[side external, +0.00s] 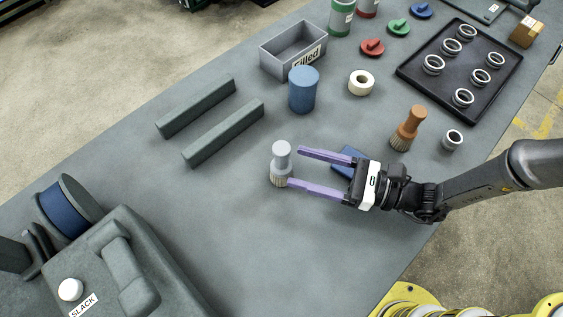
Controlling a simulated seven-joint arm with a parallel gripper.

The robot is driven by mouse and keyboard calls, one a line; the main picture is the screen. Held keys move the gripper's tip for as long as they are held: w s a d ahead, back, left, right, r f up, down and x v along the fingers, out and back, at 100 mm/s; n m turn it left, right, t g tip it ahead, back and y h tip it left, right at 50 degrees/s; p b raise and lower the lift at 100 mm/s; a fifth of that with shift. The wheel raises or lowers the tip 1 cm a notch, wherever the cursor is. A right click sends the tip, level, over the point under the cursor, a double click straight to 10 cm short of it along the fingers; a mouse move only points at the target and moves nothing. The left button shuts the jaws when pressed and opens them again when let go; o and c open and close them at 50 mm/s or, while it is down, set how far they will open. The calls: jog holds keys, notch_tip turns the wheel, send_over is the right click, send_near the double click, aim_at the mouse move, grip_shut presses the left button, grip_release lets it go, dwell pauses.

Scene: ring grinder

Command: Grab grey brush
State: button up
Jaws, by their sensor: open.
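The grey brush (281,162) stands upright on the grey table, bristles down, with a light grey handle on top. My gripper (293,167) is open, with its two purple fingers pointing left at the brush. The brush is at the fingertips. The near fingertip overlaps the brush's lower right edge in the picture, and the far fingertip is just right of its handle. I cannot tell whether either finger touches it.
A blue cylinder (303,90) and white tape roll (361,83) are behind. Two grey bars (222,133) lie left. A black tray (412,75) holds several rings. A grinder (125,265) is front left.

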jog(key=x, duration=0.8)
jog(key=shift+c, duration=0.2)
grip_shut()
